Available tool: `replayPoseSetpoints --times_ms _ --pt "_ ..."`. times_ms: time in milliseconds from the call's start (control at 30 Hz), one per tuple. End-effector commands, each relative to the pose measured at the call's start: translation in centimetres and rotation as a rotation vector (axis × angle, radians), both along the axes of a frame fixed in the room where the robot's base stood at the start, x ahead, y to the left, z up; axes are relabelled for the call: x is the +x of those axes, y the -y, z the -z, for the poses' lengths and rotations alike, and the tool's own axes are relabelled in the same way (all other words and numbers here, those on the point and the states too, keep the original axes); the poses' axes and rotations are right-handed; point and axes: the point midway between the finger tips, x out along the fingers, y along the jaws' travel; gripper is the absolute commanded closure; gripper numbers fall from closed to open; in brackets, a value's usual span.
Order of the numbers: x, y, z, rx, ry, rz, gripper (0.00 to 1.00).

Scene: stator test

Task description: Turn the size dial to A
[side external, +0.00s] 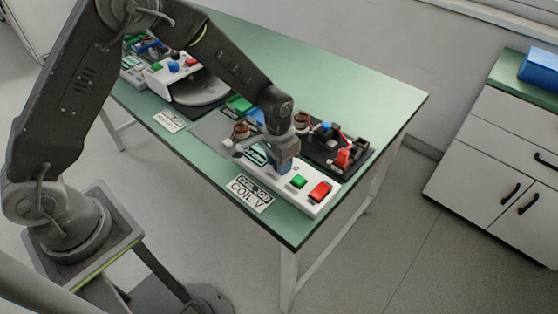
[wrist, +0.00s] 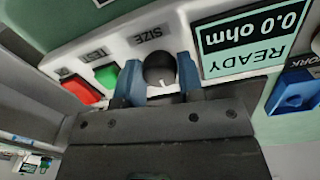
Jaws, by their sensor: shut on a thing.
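The size dial (wrist: 158,68) is a black round knob on a white panel, under the word SIZE, which shows upside down in the wrist view. A white mark on the knob points down in that picture, toward the gripper body. The letters around the dial cannot be read. My gripper (wrist: 159,77) has one blue finger on each side of the knob and is shut on it. In the side external view, my gripper (side external: 284,163) reaches down to the white tester box (side external: 310,207) and hides the dial.
A green button (wrist: 107,76) and a red button (wrist: 82,91) sit beside the dial. A display (wrist: 240,40) reads READY, 0.0 ohm. A blue part (wrist: 292,92) is at the right. A COIL V label (side external: 250,194) lies at the table's (side external: 375,95) front edge.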

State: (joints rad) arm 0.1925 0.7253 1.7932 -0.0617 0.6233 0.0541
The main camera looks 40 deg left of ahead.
Motion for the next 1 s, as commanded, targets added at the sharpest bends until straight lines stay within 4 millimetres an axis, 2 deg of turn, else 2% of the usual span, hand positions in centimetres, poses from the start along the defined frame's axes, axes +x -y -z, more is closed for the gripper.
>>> replayPoseSetpoints --times_ms 367,1000 --pt "-0.03 0.04 -0.06 0.0 -0.001 -0.107 0.89" --pt "-0.07 0.11 -0.07 0.0 -0.002 -0.609 0.89"
